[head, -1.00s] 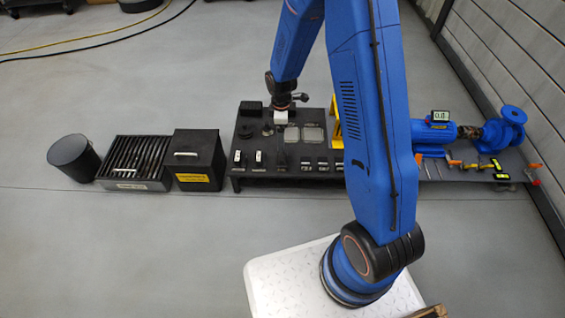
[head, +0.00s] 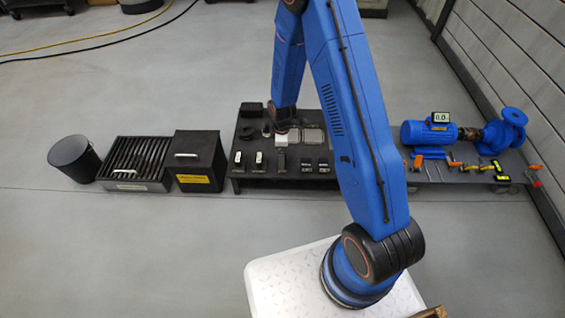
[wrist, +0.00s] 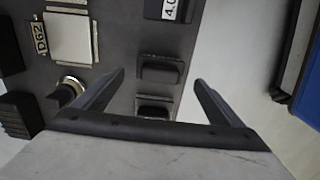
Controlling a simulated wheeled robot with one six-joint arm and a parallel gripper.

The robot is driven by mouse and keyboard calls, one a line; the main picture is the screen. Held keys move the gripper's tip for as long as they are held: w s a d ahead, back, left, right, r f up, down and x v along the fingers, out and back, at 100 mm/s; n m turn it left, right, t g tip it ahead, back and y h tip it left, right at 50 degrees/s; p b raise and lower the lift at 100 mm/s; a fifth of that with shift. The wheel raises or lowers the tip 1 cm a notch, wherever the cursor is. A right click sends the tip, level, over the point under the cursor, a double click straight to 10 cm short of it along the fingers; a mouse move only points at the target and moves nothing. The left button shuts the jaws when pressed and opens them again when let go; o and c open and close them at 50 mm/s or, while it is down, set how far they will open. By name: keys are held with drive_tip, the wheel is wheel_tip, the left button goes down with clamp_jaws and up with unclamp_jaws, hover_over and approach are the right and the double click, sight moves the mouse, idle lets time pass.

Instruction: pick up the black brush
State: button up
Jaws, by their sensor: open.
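Small black items lie on the low black table (head: 262,180) under my arm. A dark ribbed block (wrist: 14,116), perhaps the black brush, is at the left edge of the wrist view; I cannot tell for sure. A dark block (head: 251,109) at the table's back left may be the same thing. My gripper (wrist: 160,77) is open and empty. A small black block (wrist: 162,70) shows between its fingertips and another (wrist: 153,106) shows below it. In the head view the fingers are hard to make out.
A pale square block (wrist: 69,38) and a ringed part (wrist: 70,84) lie left of the fingers. A black box (head: 199,160), a slatted tray (head: 137,187) and a black drum (head: 74,158) stand left of the table. A blue motor (head: 429,132) stands right. The near floor is clear.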

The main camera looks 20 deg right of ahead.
wheel_tip(320, 180, down, 5)
drive_tip(key=shift+d+r, duration=0.1)
drive_tip(key=c, duration=1.2)
